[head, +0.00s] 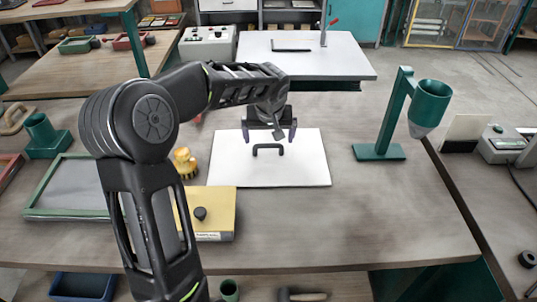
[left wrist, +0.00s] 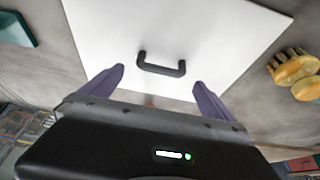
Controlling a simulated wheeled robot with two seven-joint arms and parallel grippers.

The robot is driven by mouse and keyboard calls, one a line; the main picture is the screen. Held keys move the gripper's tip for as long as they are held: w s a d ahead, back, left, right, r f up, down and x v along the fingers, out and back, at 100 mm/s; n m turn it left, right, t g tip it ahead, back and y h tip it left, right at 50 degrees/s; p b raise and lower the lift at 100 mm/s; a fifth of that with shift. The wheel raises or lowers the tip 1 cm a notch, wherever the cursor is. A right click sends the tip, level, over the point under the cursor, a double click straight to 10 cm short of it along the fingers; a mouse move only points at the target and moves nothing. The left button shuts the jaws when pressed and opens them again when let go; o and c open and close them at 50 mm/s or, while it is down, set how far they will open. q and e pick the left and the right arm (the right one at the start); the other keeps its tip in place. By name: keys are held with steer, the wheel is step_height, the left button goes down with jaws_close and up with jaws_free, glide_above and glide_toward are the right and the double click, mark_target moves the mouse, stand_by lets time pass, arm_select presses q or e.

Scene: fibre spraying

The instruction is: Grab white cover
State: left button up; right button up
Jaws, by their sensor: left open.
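The white cover (head: 300,172) is a flat square board with a black handle (head: 268,149) at its middle, lying on the table. My left gripper (head: 269,137) is over the far half of the cover, its fingers apart on either side of the handle. In the left wrist view the cover (left wrist: 185,30) fills the upper middle, with the handle (left wrist: 161,66) ahead of and between the purple fingers (left wrist: 160,82) of my open gripper. Nothing is between the fingers. I cannot tell the exact height above the handle. My right gripper is not in view.
A yellow box (head: 215,220) with a black knob is close to the cover's near left corner. A yellow object (head: 184,163) stands left of the cover. A green funnel stand (head: 378,151) is to the right. A green-framed tray (head: 60,208) lies far left. Bare table lies in front of the cover.

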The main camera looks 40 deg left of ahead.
mark_target(268, 145)
arm_select(q)
steer(key=shift+w+a+f, duration=0.1)
steer(key=shift+w+f, duration=0.05)
steer(key=shift+f, duration=0.2)
steer(key=shift+a+f+p, duration=0.1)
steer(key=shift+f+p, duration=0.25)
steer(key=shift+f, duration=0.05)
steer(key=p+x, duration=0.1)
steer(key=x, duration=0.2)
steer(key=shift+w+a+f, duration=0.1)
steer(key=shift+f, duration=0.2)
steer(key=shift+w+f, duration=0.15)
steer(key=shift+f, duration=0.15)
steer(key=c, duration=1.6)
